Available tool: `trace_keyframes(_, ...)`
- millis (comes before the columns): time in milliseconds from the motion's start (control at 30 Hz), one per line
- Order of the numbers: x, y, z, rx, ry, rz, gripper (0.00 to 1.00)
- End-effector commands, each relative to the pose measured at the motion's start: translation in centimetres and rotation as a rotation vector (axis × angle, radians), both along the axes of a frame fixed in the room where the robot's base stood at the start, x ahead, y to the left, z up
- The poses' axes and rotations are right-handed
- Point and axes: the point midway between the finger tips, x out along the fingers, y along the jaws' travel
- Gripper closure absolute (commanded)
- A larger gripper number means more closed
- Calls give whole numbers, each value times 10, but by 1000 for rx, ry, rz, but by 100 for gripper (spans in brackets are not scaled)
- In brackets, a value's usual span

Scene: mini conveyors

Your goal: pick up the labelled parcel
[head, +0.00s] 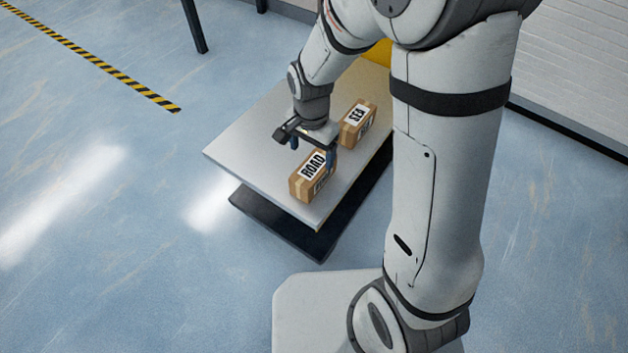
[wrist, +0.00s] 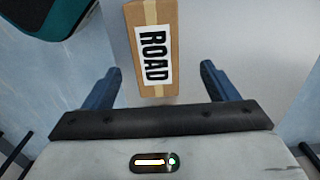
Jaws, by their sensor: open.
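Two brown labelled parcels sit on a pale table. The ROAD parcel (head: 313,177) is near the table's front corner, with a white label reading ROAD on top. The SEA parcel (head: 358,122) stands farther back and to the right. My gripper (head: 311,150) is low over the table, just behind the ROAD parcel. In the wrist view my gripper (wrist: 162,86) is open, its two blue fingers apart. The ROAD parcel (wrist: 154,50) shows between and beyond the fingertips, its near end roughly level with them. I cannot tell whether any finger touches it.
The pale table top (head: 245,150) is bare on its left side. A dark lower shelf (head: 275,225) juts out below it. A yellow thing (head: 379,52) shows behind the table. A black-and-yellow floor stripe (head: 90,57) runs at the upper left, with open blue floor around.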

Motion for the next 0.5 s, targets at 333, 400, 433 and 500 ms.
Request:
trace_keyframes(333, -2, 0, -36, -1, 2, -4, 20)
trace_keyframes(400, -3, -1, -44, -1, 2, -3, 20)
trace_keyframes(433, -4, -1, -49, -1, 2, -3, 20)
trace_keyframes(500, -6, -3, -60, -1, 3, -3, 20)
